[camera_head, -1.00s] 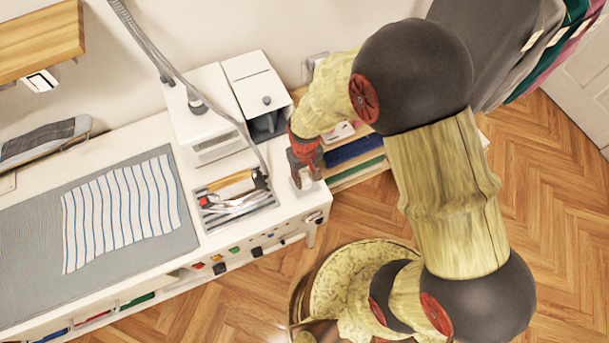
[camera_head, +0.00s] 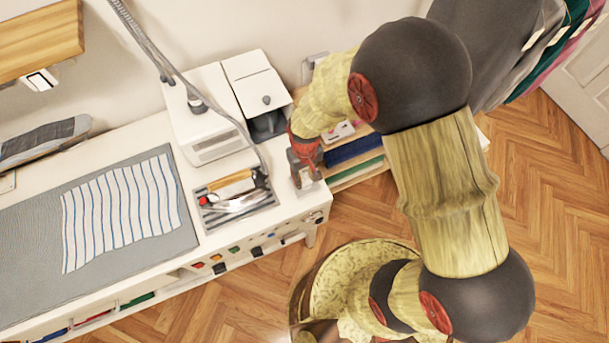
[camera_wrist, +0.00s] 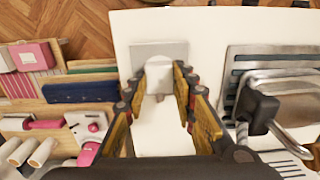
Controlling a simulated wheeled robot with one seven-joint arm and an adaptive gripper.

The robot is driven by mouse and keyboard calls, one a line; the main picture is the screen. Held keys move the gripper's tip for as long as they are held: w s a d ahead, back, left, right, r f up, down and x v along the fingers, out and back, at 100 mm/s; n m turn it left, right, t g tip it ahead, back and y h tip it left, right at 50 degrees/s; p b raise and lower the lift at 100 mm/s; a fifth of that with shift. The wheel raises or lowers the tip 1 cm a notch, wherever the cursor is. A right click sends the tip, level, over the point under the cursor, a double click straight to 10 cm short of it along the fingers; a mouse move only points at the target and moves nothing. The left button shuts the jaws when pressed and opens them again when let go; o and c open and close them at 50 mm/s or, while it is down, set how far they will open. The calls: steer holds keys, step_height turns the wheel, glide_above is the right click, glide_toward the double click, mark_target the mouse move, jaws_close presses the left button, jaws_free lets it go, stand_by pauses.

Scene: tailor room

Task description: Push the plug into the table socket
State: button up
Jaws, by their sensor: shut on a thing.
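My gripper (camera_head: 305,172) points down over the right end of the white table (camera_head: 215,222). In the wrist view my gripper (camera_wrist: 156,78) has its two fingers closed on the white plug (camera_wrist: 160,77). The table socket (camera_wrist: 145,50) is a pale grey square block on the table top, and the plug is over its near part. I cannot tell whether the plug touches the socket or sits in it. In the head view the fingers largely hide the plug and socket.
An iron (camera_head: 238,194) lies on a metal rest left of my gripper, its hose rising to a white steam unit (camera_head: 205,125). A striped cloth (camera_head: 122,212) lies further left. A shelf with folded fabrics (camera_head: 352,150) stands just right of the table end.

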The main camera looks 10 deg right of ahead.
steer(key=shift+f, duration=0.4)
steer(key=o, duration=1.2)
steer(key=shift+c, duration=0.2)
step_height(320, 180, up, 12)
